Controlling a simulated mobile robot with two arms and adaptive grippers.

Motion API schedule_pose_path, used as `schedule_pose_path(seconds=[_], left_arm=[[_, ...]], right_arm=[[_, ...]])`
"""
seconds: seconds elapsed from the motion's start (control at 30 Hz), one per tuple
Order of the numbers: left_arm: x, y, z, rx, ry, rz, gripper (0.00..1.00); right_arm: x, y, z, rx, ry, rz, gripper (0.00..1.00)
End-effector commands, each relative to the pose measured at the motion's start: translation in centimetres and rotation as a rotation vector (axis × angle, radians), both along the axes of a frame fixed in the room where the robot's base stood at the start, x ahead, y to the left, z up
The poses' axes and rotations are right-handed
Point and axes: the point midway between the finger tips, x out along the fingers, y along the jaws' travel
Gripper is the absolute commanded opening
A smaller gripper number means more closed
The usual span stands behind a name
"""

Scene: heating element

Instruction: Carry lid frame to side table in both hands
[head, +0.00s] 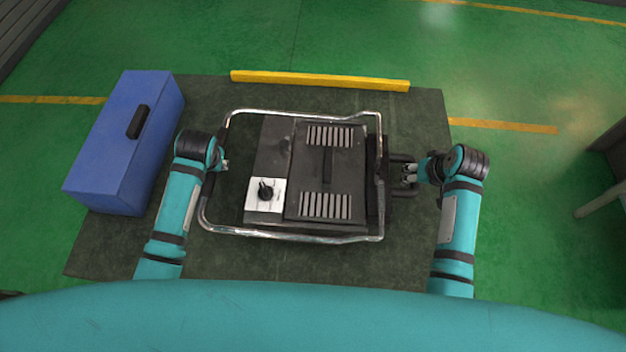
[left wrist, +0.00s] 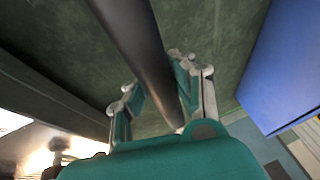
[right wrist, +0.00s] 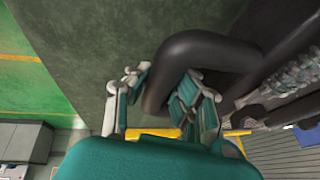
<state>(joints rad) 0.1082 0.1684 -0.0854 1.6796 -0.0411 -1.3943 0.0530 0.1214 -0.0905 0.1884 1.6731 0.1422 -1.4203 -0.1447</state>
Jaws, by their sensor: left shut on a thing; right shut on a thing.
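The lid frame (head: 300,238) is a chrome tube frame around a dark body with a vented lid (head: 345,172) and a white dial plate (head: 257,204). It is at the middle of the dark tabletop in the head view; I cannot tell if it touches the top. My left gripper (head: 222,164) is shut on the frame's left bar, and the bar (left wrist: 135,40) runs between its fingers in the left wrist view. My right gripper (head: 409,173) is shut on the black handle at the right end. That bent handle (right wrist: 195,52) lies between its fingers in the right wrist view.
A blue box (head: 115,150) with a black handle stands at the left of the dark table (head: 420,115). A yellow bar (head: 320,80) lies along the far edge. Green floor surrounds the table. Part of a grey piece of furniture (head: 610,155) shows at the right edge.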

Motion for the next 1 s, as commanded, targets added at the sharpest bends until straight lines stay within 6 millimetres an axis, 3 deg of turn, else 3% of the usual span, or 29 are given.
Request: schedule_pose_path(seconds=[0.33,0.37,0.5,0.83,1.0], left_arm=[[0.3,0.1,-1.5,0.003,-0.011,-0.002,0.00],[0.0,0.1,-1.7,0.002,0.001,-0.001,0.28],[0.0,0.0,-1.7,0.001,0.001,0.000,0.46],[-0.1,-0.1,-1.3,0.000,-0.001,0.000,0.47],[-0.9,-0.4,0.7,0.000,-0.004,-0.001,0.47]], right_arm=[[0.4,-0.1,-1.4,0.000,-0.016,-0.004,0.00],[0.1,-0.1,-1.6,-0.001,-0.003,-0.003,0.23],[0.0,-0.1,-1.6,0.000,-0.002,-0.003,0.42],[0.0,0.0,-1.6,0.000,0.000,-0.001,0.43],[0.0,0.0,-1.6,0.000,0.000,0.000,0.43]])
